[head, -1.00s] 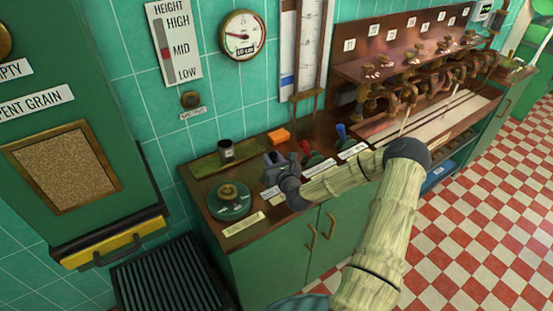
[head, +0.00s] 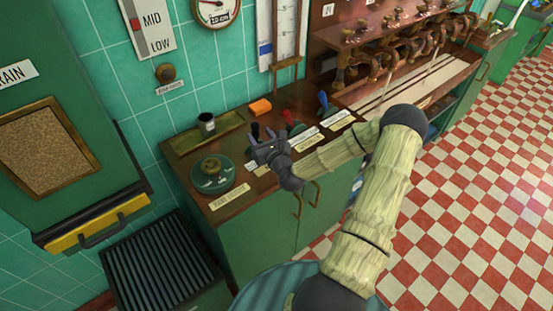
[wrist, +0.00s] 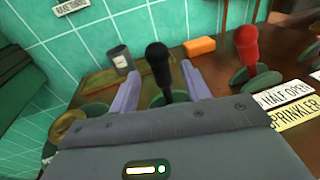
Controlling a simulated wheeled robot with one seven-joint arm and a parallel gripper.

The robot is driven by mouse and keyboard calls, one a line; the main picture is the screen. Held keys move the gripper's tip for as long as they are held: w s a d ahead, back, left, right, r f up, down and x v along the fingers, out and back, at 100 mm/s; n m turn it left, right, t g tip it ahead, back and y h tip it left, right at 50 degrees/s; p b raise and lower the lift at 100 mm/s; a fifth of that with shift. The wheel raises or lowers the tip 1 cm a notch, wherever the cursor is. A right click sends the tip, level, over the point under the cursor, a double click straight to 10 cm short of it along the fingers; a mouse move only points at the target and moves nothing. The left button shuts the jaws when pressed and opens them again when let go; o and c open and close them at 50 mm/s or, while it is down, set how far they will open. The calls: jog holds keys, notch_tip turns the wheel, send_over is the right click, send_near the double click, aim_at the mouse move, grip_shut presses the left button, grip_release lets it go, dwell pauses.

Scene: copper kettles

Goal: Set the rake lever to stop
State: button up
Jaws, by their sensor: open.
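A black-knobbed lever (wrist: 158,62) stands up from a green slotted base in the wrist view, between my two grey fingers as seen there. My gripper (wrist: 160,88) is open, with one finger to each side of the lever. I cannot tell whether either finger touches it. The lever's own label is hidden behind the gripper body. In the head view my gripper (head: 262,147) is over the front of the wooden counter (head: 185,178), left of the red lever. No readable stop mark shows beside the black lever.
The red lever (wrist: 246,45), with a sprinkler label, stands to the right; a blue lever (head: 323,103) is farther right. An orange block (wrist: 199,45) and dark cup (wrist: 120,60) are behind. A round green dial with brass knob (head: 211,164) is at left.

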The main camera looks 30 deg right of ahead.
jog(key=s+r+p, duration=0.1)
jog(key=s+p, duration=0.4)
jog(key=s, duration=0.8)
jog(key=shift+w+a+r, duration=0.1)
jog(key=shift+w, duration=0.1)
dwell(0.3)
jog(key=a+f+n+g+y, duration=0.1)
jog(key=a+n, duration=0.1)
jog(key=n, duration=0.1)
jog(key=a+f+n+g+y, duration=0.1)
jog(key=a+n+g, duration=0.1)
jog(key=n, duration=0.2)
jog(key=a+f+n+g+y, duration=0.1)
jog(key=a+n+y, duration=0.1)
jog(key=n, duration=0.1)
jog(key=shift+s+f+n+g, duration=0.25)
jog(key=shift+n+g, duration=0.05)
jog(key=shift+g, duration=0.1)
jog(key=s+a+r+n+g+h, duration=0.2)
jog(key=s+r+n, duration=0.4)
jog(key=n, duration=0.6)
jog(key=s+a+r+n+g+h, duration=0.2)
jog(key=s+a+r+n+g, duration=0.2)
jog(key=r+n, duration=0.6)
jog(key=s+n+g, duration=0.2)
jog(key=n+g, duration=0.1)
jog(key=shift+s+g, duration=0.15)
jog(key=shift+g, duration=0.15)
